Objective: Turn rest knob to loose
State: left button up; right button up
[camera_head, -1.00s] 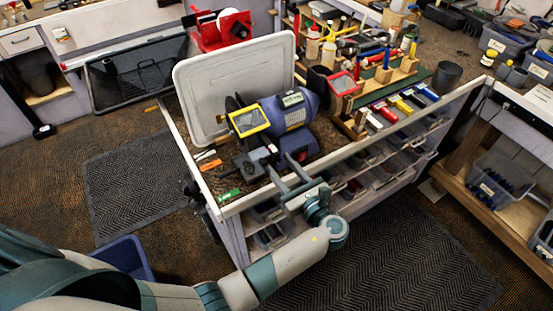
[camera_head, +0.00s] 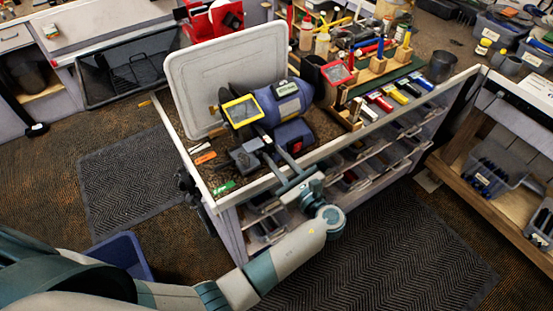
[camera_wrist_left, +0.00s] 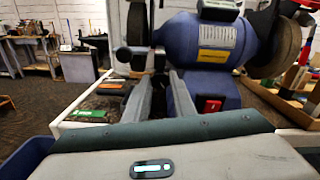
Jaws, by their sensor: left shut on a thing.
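The blue bench grinder (camera_head: 288,98) stands on the bench with a yellow-framed shield (camera_head: 242,110) over its near-left wheel. Its body also shows in the left wrist view (camera_wrist_left: 205,42). A dark grey tool rest (camera_head: 245,156) sits below the shield. My left gripper (camera_head: 268,142) reaches over the bench's front edge to the right side of this rest. Its fingers are shut on a small dark part there, which looks like the rest knob. In the left wrist view the fingertips (camera_wrist_left: 160,74) hide most of it, so its turn cannot be read. My right gripper is out of view.
A pale upright tray (camera_head: 225,70) stands behind the grinder. An orange item (camera_head: 205,158) and a green item (camera_head: 223,188) lie on the bench's left end. Several coloured items (camera_head: 380,101) and a tool rack stand to the right. Bins fill the shelves below the front edge.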

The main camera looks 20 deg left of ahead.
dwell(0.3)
pick_arm(q)
jog(key=o, duration=0.9)
jog(key=shift+o, duration=0.6)
jog(key=shift+a, duration=0.1)
